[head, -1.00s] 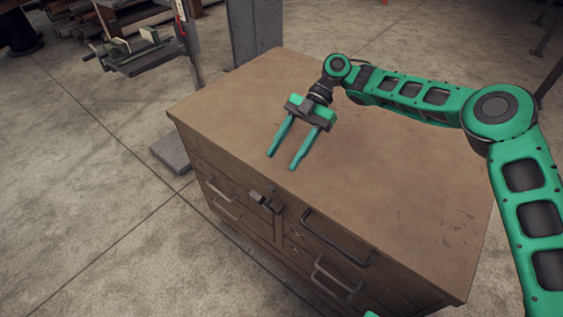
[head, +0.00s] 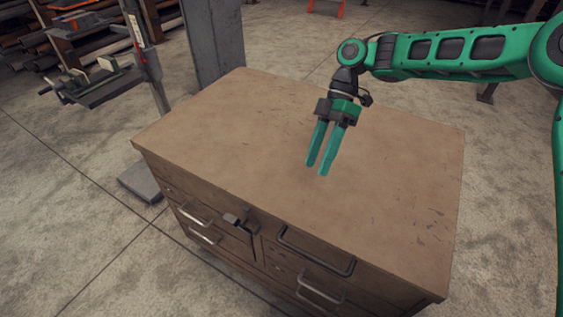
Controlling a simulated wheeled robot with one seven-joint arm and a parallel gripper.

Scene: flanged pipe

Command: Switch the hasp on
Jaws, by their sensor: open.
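The hasp (head: 238,219) is a small dark metal piece on the front of a brown wooden cabinet (head: 250,130), just below the top's front edge, between the left and right drawers. It is too small to tell its exact position. My gripper (head: 319,170) is green and dark grey, with two parallel fingers pointing down. It is open and empty above the cabinet top, up and to the right of the hasp and apart from it.
Drawer handles (head: 316,254) stick out from the cabinet front on both sides of the hasp. A grey post (head: 212,40) stands behind the cabinet, and a machine stand (head: 100,80) is at the back left. The cabinet top is bare. The concrete floor in front is clear.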

